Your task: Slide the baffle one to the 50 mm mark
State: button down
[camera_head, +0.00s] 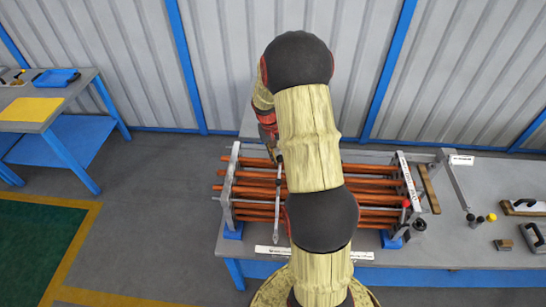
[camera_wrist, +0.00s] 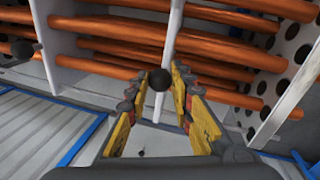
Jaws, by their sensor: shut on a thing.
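The baffle (camera_head: 277,215) is a thin pale upright plate across the copper-coloured tubes, left of my arm in the head view. In the wrist view its pale edge (camera_wrist: 173,32) runs down to a dark round knob (camera_wrist: 160,80). My gripper (camera_wrist: 158,84) has its yellow fingers on both sides of this knob and is shut on it. In the head view my arm hides part of the tubes, and the fingertips are hard to make out. A white scale strip (camera_head: 274,250) lies along the bench front; its marks are too small to read.
The tubes (camera_head: 365,184) run between a left end plate (camera_head: 230,185) and a right end plate (camera_head: 408,182). A red-knobbed part (camera_head: 406,203) stands at the right end. Tools lie farther right on the bench (camera_head: 460,250). A second table (camera_head: 60,110) stands far left.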

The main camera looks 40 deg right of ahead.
jog(key=c, duration=1.6)
grip_release()
jog(key=shift+w, duration=0.1)
jog(key=shift+c, duration=0.2)
jog(key=shift+o, duration=0.5)
notch_tip(320, 180, up, 12)
jog(key=w+a, duration=0.1)
jog(key=a, duration=0.1)
jog(key=shift+w, duration=0.25)
jog(key=shift+f, duration=0.15)
